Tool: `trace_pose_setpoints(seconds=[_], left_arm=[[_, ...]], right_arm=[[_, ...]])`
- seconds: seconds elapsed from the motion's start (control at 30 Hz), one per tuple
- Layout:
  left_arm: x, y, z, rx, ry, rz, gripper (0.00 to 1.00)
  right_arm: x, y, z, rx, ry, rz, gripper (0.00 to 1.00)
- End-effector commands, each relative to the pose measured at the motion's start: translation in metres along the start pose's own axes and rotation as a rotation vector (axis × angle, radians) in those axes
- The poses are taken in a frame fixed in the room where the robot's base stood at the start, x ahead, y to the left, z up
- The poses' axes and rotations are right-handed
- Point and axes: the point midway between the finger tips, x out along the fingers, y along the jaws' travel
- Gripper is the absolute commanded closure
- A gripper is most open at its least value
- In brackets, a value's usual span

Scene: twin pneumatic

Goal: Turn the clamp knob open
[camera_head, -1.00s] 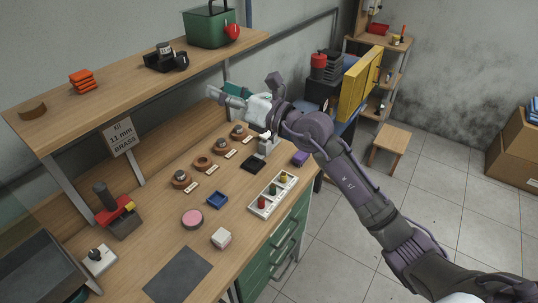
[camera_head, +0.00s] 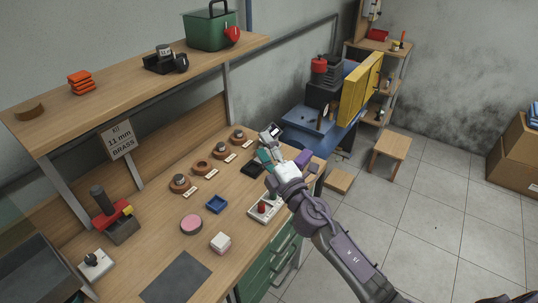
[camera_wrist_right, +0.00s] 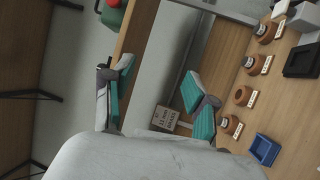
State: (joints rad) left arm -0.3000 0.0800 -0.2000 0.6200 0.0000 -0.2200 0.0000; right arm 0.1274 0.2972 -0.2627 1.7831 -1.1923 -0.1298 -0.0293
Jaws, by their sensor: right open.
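I cannot tell for certain which part is the clamp knob. A small white block with a dark knob (camera_head: 95,260) sits at the bench's near left. A grey and white device (camera_head: 270,131) stands at the bench's far end, just beyond my right gripper (camera_head: 264,157). The gripper is over the far end of the bench, and its teal fingers show small in the head view. In the right wrist view the two teal-padded fingers (camera_wrist_right: 158,92) are spread wide with nothing between them. My left gripper is not in view.
The bench (camera_head: 160,220) carries a row of round wooden holders (camera_head: 203,168), a blue tray (camera_head: 217,204), a pink disc (camera_head: 191,225) and a black-red tool (camera_head: 113,217). My arm partly covers a white peg tray (camera_head: 261,213). A shelf (camera_head: 125,87) overhangs the back.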

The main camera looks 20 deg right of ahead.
Motion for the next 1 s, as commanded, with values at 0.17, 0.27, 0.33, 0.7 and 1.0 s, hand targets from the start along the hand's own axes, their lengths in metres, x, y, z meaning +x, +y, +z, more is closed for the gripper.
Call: trace_pose_setpoints(seconds=[0.17,0.27,0.33,0.7,1.0], left_arm=[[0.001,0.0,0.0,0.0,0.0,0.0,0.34],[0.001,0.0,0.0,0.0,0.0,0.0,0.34],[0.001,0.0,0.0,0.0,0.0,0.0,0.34],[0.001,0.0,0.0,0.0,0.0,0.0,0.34],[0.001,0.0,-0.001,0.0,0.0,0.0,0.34]], right_arm=[[-0.008,-0.015,0.007,0.057,-0.043,-0.03,0.43],[-0.009,-0.017,0.009,0.068,-0.052,-0.036,0.43],[-0.009,-0.018,0.009,0.071,-0.053,-0.037,0.43],[-0.01,-0.018,0.009,0.072,-0.054,-0.037,0.43],[-0.105,-0.056,0.051,0.523,-0.492,-0.2,0.43]])
